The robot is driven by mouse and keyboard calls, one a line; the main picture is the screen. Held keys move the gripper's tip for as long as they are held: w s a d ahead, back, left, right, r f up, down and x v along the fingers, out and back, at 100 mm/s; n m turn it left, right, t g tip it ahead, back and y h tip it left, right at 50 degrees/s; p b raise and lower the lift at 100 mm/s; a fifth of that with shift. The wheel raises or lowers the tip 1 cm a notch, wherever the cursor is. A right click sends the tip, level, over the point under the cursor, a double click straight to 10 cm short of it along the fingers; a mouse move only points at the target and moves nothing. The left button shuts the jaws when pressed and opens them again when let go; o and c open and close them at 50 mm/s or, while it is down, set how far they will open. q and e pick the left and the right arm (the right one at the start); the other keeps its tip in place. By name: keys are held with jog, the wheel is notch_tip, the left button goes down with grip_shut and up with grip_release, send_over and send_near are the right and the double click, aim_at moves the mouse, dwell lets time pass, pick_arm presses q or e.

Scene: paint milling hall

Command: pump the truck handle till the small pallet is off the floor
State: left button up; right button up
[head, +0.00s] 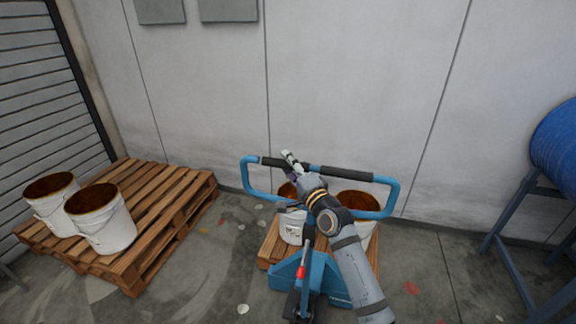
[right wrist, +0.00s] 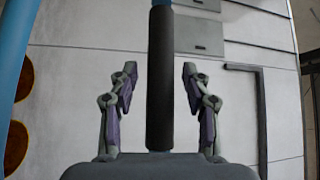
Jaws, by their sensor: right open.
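The blue truck handle (head: 394,190) is a wide loop with black grips, standing above the blue truck body (head: 322,275). My right gripper (head: 291,161) is at the handle's top bar, left of its middle. In the right wrist view the black grip (right wrist: 160,40) runs between the two open fingers of my right gripper (right wrist: 158,85), with a gap on each side. The small wooden pallet (head: 267,248) is behind the truck body, partly hidden by my arm and the truck. I cannot tell whether it touches the floor. My left gripper is not in view.
Two white buckets (head: 291,228) with brown insides stand on the small pallet. A larger pallet (head: 160,182) with two more buckets (head: 107,232) is at the left. A blue drum on a stand (head: 556,145) is at the right. The wall is close behind.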

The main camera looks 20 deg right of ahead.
jog(key=shift+w+a, duration=0.1)
jog(key=shift+w, duration=0.05)
jog(key=shift+c, duration=0.4)
grip_shut()
